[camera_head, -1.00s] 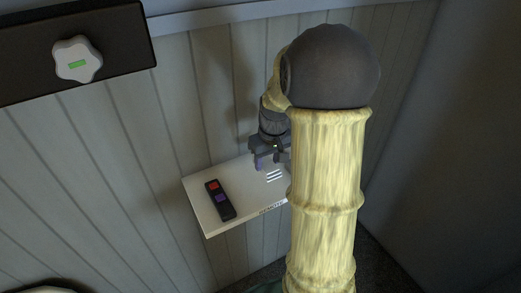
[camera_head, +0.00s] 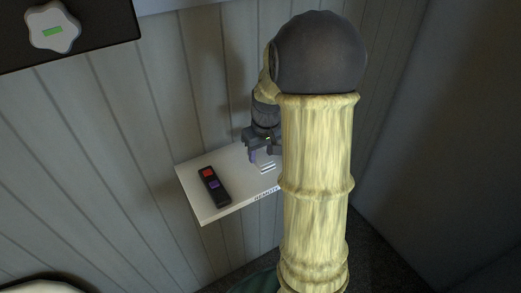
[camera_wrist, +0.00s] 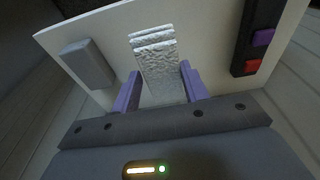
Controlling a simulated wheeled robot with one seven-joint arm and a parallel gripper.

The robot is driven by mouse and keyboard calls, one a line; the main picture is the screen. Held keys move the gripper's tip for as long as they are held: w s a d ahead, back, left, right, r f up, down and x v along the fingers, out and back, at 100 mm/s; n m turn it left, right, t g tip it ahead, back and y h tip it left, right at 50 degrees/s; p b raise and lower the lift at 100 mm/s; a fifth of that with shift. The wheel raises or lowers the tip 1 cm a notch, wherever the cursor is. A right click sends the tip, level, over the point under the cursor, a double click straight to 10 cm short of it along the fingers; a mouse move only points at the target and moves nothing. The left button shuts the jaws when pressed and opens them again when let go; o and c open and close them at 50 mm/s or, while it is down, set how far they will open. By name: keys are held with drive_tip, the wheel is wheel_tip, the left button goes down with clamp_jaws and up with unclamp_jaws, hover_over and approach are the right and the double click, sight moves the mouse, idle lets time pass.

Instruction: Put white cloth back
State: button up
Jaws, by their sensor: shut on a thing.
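My gripper (camera_head: 262,153) is low at the shelf along the panelled wall, partly hidden by my arm in the head view. In the wrist view its purple fingers (camera_wrist: 160,84) are on either side of a white, rough-textured folded cloth (camera_wrist: 158,62), shut on it. The cloth shows in the head view as pale stripes (camera_head: 267,168) just below the fingers. It lies over the white shelf (camera_head: 207,211); I cannot tell whether it touches the surface.
A black remote with red and purple buttons (camera_head: 214,187) lies on the shelf to the left of the gripper, and a grey block (camera_wrist: 88,64) shows on it in the wrist view. A white knob (camera_head: 52,29) is on a dark panel at upper left.

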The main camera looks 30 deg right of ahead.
drive_tip(key=shift+f+b, duration=1.35)
drive_tip(key=shift+f, duration=0.85)
drive_tip(key=shift+w+f, duration=0.1)
drive_tip(key=shift+f, duration=0.15)
drive_tip(key=shift+f+b, duration=0.15)
drive_tip(key=shift+b, duration=0.15)
drive_tip(key=o, duration=0.9)
drive_tip(key=shift+o, duration=0.2)
drive_tip(key=o, duration=0.5)
drive_tip(key=shift+s+r+p, duration=0.25)
drive_tip(key=shift+r+p, duration=0.8)
drive_tip(key=shift+r, duration=0.3)
drive_tip(key=shift+s+r+p, duration=0.25)
drive_tip(key=shift+r+p, duration=0.8)
drive_tip(key=shift+r, duration=0.25)
drive_tip(key=shift+s+r+p, duration=0.25)
drive_tip(key=shift+r+p, duration=0.8)
drive_tip(key=shift+r, duration=0.3)
